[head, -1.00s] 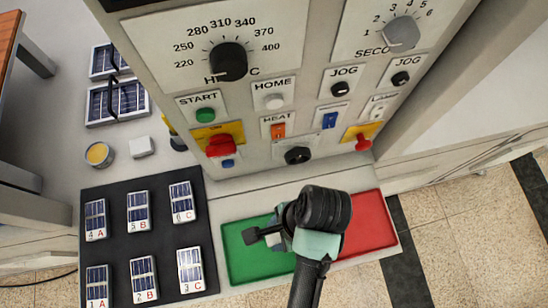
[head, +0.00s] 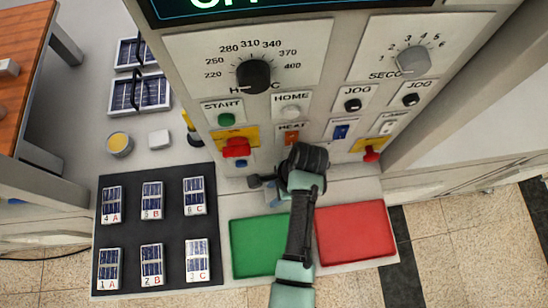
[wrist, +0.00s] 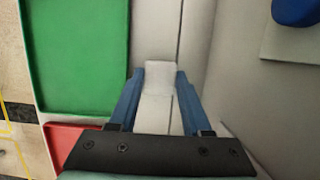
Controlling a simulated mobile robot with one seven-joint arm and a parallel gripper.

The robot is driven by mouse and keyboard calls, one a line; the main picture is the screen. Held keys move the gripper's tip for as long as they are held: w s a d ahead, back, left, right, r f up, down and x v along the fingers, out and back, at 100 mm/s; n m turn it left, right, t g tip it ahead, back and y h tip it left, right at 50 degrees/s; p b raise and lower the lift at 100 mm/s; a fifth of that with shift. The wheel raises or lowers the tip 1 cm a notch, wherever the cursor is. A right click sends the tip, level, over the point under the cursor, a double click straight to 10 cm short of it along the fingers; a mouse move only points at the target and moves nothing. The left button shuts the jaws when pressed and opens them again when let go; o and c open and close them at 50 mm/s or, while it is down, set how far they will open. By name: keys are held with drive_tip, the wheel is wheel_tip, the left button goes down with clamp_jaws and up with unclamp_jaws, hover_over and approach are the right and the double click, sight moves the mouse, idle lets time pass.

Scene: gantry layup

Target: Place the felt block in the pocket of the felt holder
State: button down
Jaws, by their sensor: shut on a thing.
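My gripper (wrist: 160,98) is shut on a small white block, the felt block (wrist: 163,77), which sits between its blue fingers in the wrist view. In the head view my gripper (head: 270,197) is over the pale bench strip between the control panel and the green tray, and the block is mostly hidden there. A small white piece (head: 159,139) stands on the bench at the left, beside a yellow-topped tin. I cannot tell whether it is the felt holder, and no pocket is clearly visible.
The control panel (head: 330,90) rises just behind my gripper, with knobs and buttons. The green tray (head: 258,247) and red tray (head: 355,234) are empty. A black mat (head: 127,230) holds several solar cells. The yellow-topped tin (head: 119,144) is at the left.

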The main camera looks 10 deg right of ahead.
drive_tip(key=shift+w+f, duration=0.15)
drive_tip(key=shift+w, duration=0.05)
drive_tip(key=shift+f, duration=0.2)
drive_tip(key=shift+f, duration=0.15)
drive_tip(key=shift+c, duration=1.8)
unclamp_jaws()
